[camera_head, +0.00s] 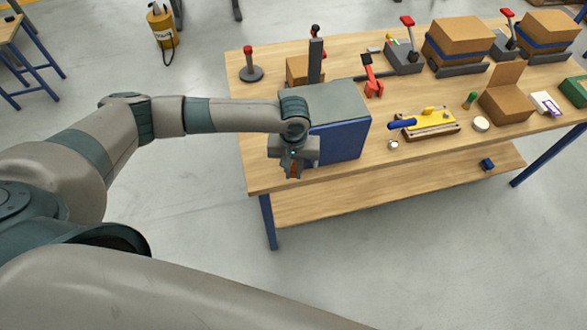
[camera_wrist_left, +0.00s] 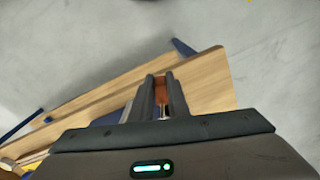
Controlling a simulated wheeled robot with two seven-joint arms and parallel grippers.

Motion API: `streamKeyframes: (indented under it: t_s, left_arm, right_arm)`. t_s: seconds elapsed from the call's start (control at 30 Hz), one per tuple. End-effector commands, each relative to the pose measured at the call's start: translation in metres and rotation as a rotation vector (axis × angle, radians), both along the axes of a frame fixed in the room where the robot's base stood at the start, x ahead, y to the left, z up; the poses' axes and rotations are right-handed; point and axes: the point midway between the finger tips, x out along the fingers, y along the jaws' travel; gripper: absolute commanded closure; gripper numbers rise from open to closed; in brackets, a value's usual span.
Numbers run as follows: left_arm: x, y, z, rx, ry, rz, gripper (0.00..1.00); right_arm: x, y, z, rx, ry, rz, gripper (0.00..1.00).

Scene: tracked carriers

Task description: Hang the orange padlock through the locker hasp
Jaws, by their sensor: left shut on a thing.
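My left gripper (camera_head: 292,174) is at the left side of the locker, a grey box with a blue front (camera_head: 343,142), near the front left of the bench. It is shut on the orange padlock (camera_head: 295,171), which is mostly covered by the fingers in the head view. In the left wrist view the padlock's orange body (camera_wrist_left: 161,88) shows between the two dark fingers (camera_wrist_left: 162,80), with a thin metal part of it nearer the palm. The hasp cannot be made out; the gripper and locker may hide it. My right gripper is not in view.
The wooden bench (camera_head: 262,178) has a lower shelf (camera_head: 350,197). A red-knobbed stand (camera_head: 250,68) is behind left, a red clamp (camera_head: 372,78) behind the locker.

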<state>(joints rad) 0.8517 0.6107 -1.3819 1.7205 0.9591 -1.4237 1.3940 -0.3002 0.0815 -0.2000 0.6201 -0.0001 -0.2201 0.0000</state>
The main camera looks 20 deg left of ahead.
Motion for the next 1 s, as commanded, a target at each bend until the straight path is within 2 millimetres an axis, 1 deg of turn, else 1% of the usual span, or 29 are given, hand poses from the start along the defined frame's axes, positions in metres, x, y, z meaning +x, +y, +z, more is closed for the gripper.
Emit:
streamKeyframes:
  t_s: [0.3,0.67,0.7,0.77,0.8,1.0]
  left_arm:
    - [-0.0002,0.0004,-0.0068,0.001,0.000,0.000,1.00]
    - [-0.0001,0.0002,-0.0079,0.000,0.000,0.000,1.00]
    - [-0.0001,0.0002,-0.0079,0.000,0.000,0.000,0.83]
    - [0.0000,0.0001,-0.0079,0.000,0.000,0.000,0.68]
    - [0.0000,0.0001,-0.0079,0.000,0.000,0.000,0.63]
    - [0.0000,0.0001,-0.0079,0.000,0.000,0.000,0.63]
  right_arm:
    - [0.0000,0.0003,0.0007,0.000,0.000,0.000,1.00]
    - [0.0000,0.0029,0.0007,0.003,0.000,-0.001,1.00]
    - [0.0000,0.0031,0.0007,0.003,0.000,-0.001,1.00]
    - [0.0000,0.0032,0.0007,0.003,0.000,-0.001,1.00]
    - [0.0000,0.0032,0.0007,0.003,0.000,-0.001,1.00]
    - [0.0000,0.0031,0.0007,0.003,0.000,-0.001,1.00]
